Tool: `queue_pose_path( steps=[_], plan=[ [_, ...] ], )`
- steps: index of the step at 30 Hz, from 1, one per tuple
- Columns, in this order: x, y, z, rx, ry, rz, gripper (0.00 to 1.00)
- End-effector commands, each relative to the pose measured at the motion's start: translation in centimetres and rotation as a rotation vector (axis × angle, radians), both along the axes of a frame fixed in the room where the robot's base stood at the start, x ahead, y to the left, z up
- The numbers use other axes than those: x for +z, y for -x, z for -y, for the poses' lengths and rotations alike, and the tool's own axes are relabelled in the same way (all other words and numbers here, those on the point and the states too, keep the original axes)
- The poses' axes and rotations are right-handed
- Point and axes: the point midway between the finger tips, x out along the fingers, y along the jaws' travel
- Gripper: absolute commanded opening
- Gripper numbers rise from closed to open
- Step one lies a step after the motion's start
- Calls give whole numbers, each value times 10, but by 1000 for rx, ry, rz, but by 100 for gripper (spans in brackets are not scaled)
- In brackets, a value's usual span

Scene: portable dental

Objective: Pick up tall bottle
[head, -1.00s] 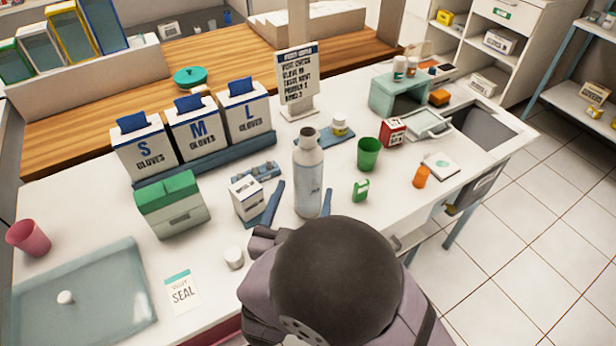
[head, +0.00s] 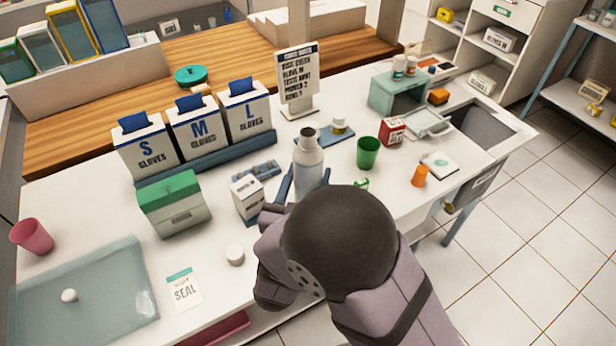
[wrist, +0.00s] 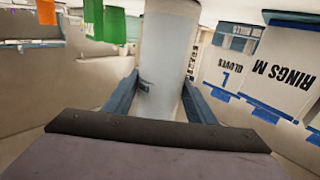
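The tall bottle (head: 309,165) is pale grey-white with a grey cap, upright on the white counter. Its lower part is hidden behind my arm in the head view. In the wrist view the bottle (wrist: 168,60) stands between the two blue fingers of my gripper (wrist: 160,88), one on each side. The fingers look spread around it, with little room at the sides; firm contact does not show.
A small white box (head: 247,198) stands close left of the bottle. A blue mat with a small jar (head: 339,125) lies behind it. A green cup (head: 367,153) and a partly hidden green item (head: 361,184) are to the right. Glove boxes (head: 198,128) stand behind left.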

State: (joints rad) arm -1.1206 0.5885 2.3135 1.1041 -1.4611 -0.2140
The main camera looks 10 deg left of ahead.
Motion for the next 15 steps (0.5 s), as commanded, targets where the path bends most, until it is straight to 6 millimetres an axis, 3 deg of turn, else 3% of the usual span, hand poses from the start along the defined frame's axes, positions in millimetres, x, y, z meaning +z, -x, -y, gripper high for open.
queue_pose_path(
  steps=[1, 3, 4, 15],
  plan=[
    [0, 0, 0, 0, 0, 0, 37],
    [0, 0, 0, 0, 0, 0, 21],
    [0, 0, 0, 0, 0, 0, 18],
    [2, 0, 0, 0, -2, 2, 18]
  ],
)
